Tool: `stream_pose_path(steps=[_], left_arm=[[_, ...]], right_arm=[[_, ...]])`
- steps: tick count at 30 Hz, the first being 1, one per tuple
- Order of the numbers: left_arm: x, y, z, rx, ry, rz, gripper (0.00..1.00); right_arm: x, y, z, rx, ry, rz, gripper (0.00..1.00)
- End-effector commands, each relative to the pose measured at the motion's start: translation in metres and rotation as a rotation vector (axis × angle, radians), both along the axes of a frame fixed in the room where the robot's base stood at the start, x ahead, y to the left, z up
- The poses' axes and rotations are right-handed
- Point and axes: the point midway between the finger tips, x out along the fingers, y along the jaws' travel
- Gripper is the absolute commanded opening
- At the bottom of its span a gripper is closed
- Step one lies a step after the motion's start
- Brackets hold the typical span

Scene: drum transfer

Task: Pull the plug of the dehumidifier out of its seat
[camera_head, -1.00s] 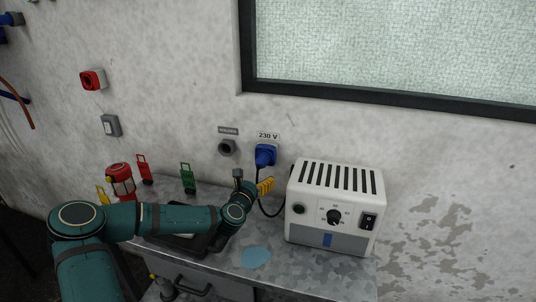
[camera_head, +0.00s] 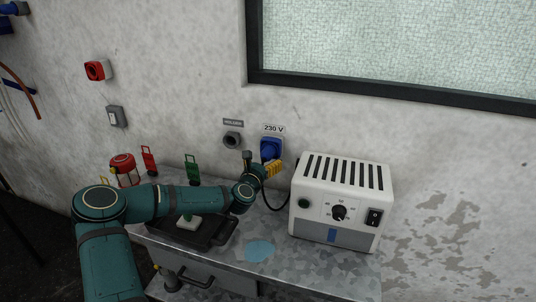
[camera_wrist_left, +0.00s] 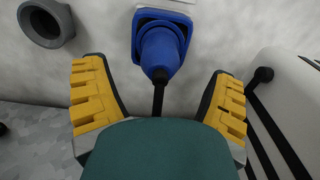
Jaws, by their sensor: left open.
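The blue plug (camera_head: 270,149) sits in the wall seat under the "230 V" label. Its dark cable hangs down and runs to the white dehumidifier (camera_head: 341,203) on the metal bench. In the left wrist view the blue plug (camera_wrist_left: 161,50) is ahead, between and beyond the fingertips. My left gripper (camera_head: 274,169) has yellow fingers and is just below the plug. The wrist view shows its fingers (camera_wrist_left: 160,85) spread wide, with nothing held and the cable running between them. My right gripper is in neither view.
A grey round holder (camera_head: 232,140) is on the wall left of the plug. A black tray (camera_head: 197,236) with a pale block, a red lantern (camera_head: 123,170) and red and green tags stand on the bench at left. A blue puddle-like patch (camera_head: 260,251) lies in front.

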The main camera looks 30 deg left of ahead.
Motion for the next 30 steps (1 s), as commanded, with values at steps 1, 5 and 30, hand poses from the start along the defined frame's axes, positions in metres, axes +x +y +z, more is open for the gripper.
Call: stream_pose_path(steps=[1, 5, 30], left_arm=[[0.007, 0.001, 0.000, 0.000, -0.001, 0.001, 0.85], [0.024, 0.005, -0.002, 0.000, -0.002, 0.001, 0.85], [0.052, 0.012, 0.000, 0.000, 0.000, 0.000, 0.85]], right_arm=[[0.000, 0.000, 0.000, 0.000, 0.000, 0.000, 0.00], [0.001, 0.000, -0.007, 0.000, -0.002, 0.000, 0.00], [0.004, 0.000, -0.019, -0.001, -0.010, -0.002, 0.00]])
